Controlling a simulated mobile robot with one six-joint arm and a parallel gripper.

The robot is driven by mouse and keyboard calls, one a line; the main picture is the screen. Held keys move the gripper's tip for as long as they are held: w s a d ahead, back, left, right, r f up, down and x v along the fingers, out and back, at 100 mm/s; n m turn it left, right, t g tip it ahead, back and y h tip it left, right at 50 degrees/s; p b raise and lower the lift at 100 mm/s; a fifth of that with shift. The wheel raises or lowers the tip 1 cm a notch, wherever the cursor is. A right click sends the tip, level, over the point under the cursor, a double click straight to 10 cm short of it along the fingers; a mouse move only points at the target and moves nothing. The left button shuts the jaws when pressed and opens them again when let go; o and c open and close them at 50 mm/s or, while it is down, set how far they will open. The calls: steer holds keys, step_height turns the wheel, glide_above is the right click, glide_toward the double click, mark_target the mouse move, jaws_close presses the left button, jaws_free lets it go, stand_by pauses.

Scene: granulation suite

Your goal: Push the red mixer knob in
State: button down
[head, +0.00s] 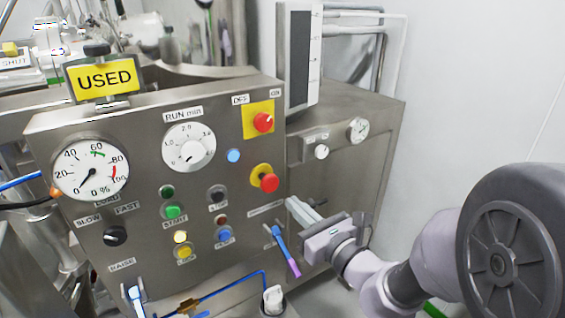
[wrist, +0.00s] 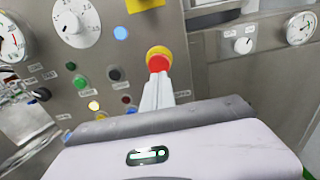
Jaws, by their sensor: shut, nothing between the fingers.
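A red mushroom knob (head: 269,182) on a yellow collar sticks out at the right side of the steel control panel. It also shows in the wrist view (wrist: 158,63), just beyond my fingertips. My gripper (head: 292,204) is shut and empty, a little below and right of this knob in the head view, pointing at the panel. In the wrist view my fingers (wrist: 157,84) overlap the knob's lower edge; I cannot tell whether they touch it. A second red knob (head: 263,122), a rotary one on a yellow plate marked OFF and ON, sits higher up.
The panel also carries a load gauge (head: 90,167), a RUN min dial (head: 189,147), a blue light (head: 233,156) and several buttons. A blue and purple lever (head: 285,252) hangs below my gripper. A yellow USED sign (head: 104,79) stands on top.

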mark_target(273, 182)
steer(key=x, duration=0.3)
steer(key=p+x, duration=0.1)
steer(key=x, duration=0.3)
steer(key=shift+f, duration=0.2)
steer(key=shift+a, duration=0.1)
steer(key=shift+w+a+r+p, duration=0.25)
steer(key=shift+w+a+p, duration=0.15)
steer(key=shift+w, duration=0.2)
steer(key=shift+r, duration=0.2)
steer(key=shift+d, duration=0.1)
steer(key=shift+d, duration=0.1)
